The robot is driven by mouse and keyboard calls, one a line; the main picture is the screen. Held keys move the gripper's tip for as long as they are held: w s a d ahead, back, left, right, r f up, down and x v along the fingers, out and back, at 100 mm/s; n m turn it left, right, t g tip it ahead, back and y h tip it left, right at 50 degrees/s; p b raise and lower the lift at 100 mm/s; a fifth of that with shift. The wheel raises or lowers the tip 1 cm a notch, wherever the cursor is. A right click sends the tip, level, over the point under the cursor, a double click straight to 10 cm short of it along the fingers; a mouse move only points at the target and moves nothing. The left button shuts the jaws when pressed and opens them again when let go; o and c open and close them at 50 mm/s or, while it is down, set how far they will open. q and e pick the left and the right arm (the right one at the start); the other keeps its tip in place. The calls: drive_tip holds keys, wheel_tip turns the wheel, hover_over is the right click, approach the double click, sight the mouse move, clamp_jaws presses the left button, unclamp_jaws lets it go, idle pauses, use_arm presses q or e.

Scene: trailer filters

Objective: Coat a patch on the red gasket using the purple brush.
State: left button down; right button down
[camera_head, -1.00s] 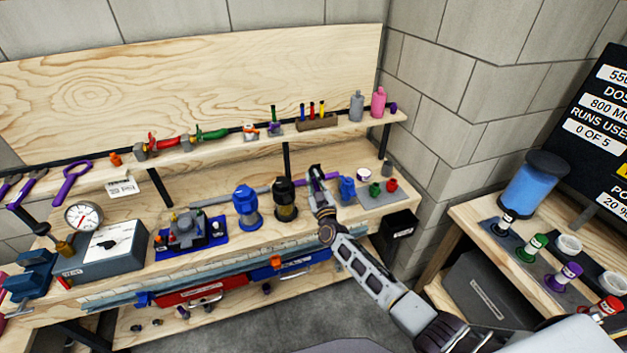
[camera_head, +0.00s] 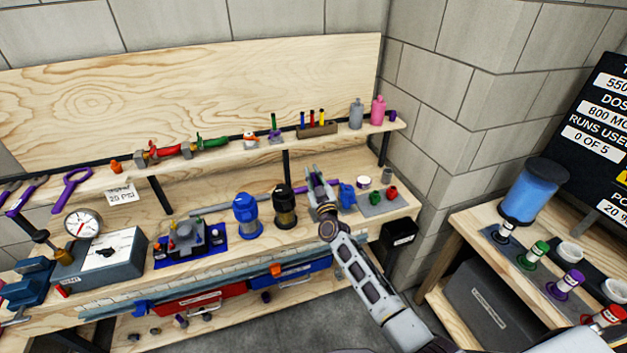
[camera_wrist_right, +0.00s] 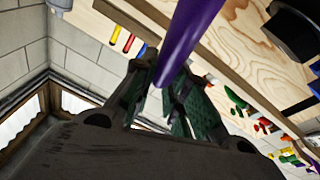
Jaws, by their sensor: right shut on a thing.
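My right gripper (camera_head: 318,180) is above the back of the bench, in the middle of the head view. In the right wrist view its fingers (camera_wrist_right: 168,88) are shut on a purple shaft, which I take to be the handle of the purple brush (camera_wrist_right: 190,38). The brush's bristles do not show. In the head view the brush is mostly hidden by the gripper. I cannot make out a red gasket for sure. A small red piece (camera_head: 391,192) sits on a grey mat right of the gripper, but its shape is too small to tell. My left gripper is not in view.
A blue canister (camera_head: 246,215) and a black canister (camera_head: 285,206) stand left of the gripper. A blue piece (camera_head: 347,195) stands close at its right, on or beside the grey mat (camera_head: 372,211). The shelf above holds bottles and a marker rack (camera_head: 317,131).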

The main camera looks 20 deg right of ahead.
drive_tip(key=shift+r, duration=0.4)
drive_tip(key=shift+r, duration=1.35)
